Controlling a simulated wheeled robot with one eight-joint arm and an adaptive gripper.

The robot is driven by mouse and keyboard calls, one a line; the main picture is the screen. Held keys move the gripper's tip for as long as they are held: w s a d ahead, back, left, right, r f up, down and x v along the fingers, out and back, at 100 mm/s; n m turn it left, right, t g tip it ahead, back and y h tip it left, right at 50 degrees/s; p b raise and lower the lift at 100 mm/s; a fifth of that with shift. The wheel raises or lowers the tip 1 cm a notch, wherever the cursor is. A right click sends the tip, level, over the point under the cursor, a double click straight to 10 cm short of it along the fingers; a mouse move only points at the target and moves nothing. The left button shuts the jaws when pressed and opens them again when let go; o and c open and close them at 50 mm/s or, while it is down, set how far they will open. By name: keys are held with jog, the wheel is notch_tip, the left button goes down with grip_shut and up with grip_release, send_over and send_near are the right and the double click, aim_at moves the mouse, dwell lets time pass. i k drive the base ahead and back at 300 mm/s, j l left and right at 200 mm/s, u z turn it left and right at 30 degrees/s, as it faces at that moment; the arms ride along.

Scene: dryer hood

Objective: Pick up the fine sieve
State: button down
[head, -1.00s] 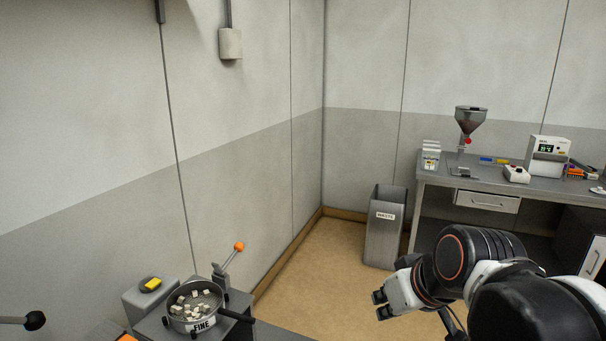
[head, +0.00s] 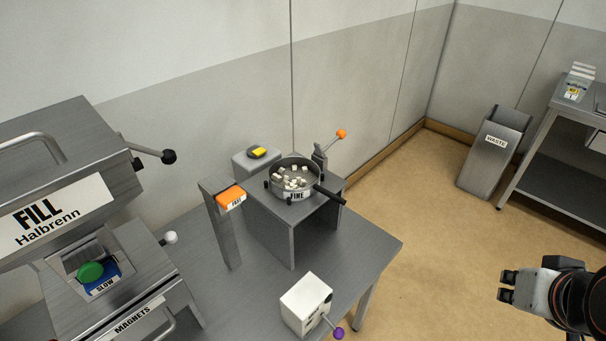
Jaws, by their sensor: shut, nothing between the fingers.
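The fine sieve (head: 295,180) is a round metal pan with a "FINE" label on its front and a dark handle pointing to the lower right. It holds several small whitish cubes. It sits on a grey metal stand (head: 272,224) on the table, between small dark posts. My gripper (head: 506,287) is at the lower right, over the floor, well apart from the sieve and to its right. It is shut and empty.
The "FILL Halbrenn" machine (head: 60,180) stands left. A waste bin (head: 490,160) stands right. Floor between is clear.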

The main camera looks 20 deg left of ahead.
aim_at(297, 177)
jog(key=u, duration=4.5)
jog(key=z, duration=3.1)
jog(key=i+l+z, duration=0.2)
jog(key=i+l, duration=0.15)
jog(key=l, duration=0.2)
jog(key=i+l+z, duration=0.1)
jog(key=l, duration=0.25)
